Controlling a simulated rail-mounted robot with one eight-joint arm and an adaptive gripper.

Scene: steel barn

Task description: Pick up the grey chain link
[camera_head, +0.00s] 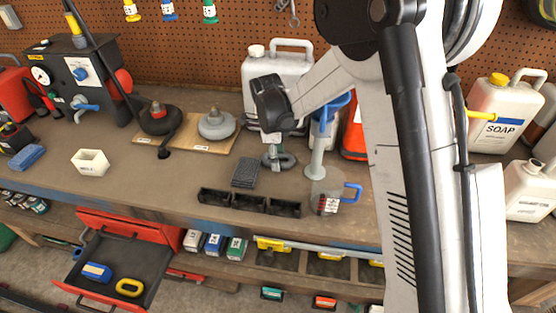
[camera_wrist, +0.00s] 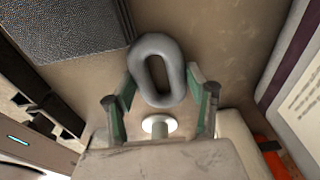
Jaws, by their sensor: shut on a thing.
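The grey chain link (camera_head: 288,161) is a thick oval ring at the middle of the workbench. In the wrist view the link (camera_wrist: 157,42) lies between my two fingers with its hole facing the camera. My gripper (camera_head: 274,153) points down at it, and in the wrist view my gripper (camera_wrist: 161,80) has a finger against each long side of it. It is shut on the link. I cannot tell whether the link touches the bench top or is just above it.
A dark grey pad (camera_head: 245,173) and black open bins (camera_head: 249,202) are left and in front. A blue-topped stand (camera_head: 318,150) and clear jug (camera_head: 327,194) are close on the right. A white canister (camera_head: 277,75) stands behind. An open red drawer (camera_head: 116,270) juts out front left.

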